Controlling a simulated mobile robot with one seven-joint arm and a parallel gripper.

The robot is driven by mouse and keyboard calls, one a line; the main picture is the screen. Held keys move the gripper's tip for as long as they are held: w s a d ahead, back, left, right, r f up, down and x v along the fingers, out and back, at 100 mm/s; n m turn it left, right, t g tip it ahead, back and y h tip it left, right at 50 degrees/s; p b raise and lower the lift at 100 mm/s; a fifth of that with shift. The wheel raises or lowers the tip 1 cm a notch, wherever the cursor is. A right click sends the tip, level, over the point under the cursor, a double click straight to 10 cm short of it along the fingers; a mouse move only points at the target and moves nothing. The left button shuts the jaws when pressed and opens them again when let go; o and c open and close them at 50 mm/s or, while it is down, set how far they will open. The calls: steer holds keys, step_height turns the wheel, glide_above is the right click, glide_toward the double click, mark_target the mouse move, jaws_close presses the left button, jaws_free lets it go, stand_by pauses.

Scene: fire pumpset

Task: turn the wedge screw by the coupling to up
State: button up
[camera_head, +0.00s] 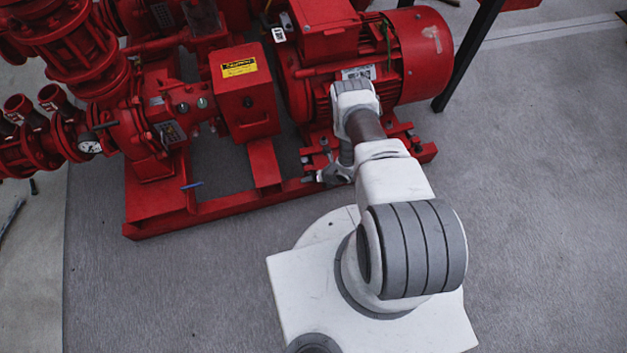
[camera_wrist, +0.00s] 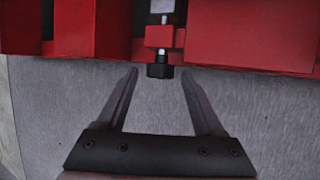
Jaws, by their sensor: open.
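In the wrist view a screw with a black head (camera_wrist: 160,71) and a pale shank sits in a small red block (camera_wrist: 165,38) on the red frame. My gripper (camera_wrist: 160,75) is open, its two fingers apart on either side of the black head. I cannot tell whether the fingers touch it. In the head view my gripper (camera_head: 335,176) is low beside the motor's foot, at the front rail of the base. The screw between the fingers is hidden or too small to tell there. The red coupling guard (camera_head: 243,95) with a yellow label stands to the left.
The red motor (camera_head: 425,55) stands behind my arm, and the red pump (camera_head: 155,110) with pipes is at the left. The red base frame (camera_head: 165,222) runs along the front. Other small bolts (camera_head: 307,160) sit near the motor's foot. The grey floor (camera_head: 540,200) is clear at the right.

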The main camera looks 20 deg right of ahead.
jaws_close()
stand_by(0.4)
steer(key=shift+w+f+b, duration=0.1)
steer(key=shift+f+b, duration=0.05)
steer(key=shift+b, duration=0.3)
steer(key=shift+d+f+m+t+y+b, duration=0.15)
steer(key=shift+m+y+b, duration=0.1)
steer(key=shift+y+b, duration=0.9)
steer(key=shift+d+m+t+y+b, duration=0.15)
steer(key=shift+m+y+b, duration=0.15)
steer(key=shift+y+b, duration=0.75)
steer(key=shift+d+f+m+t+y+b, duration=0.15)
steer(key=shift+m+y+b, duration=0.1)
steer(key=shift+y+b, duration=0.9)
steer(key=shift+y, duration=0.35)
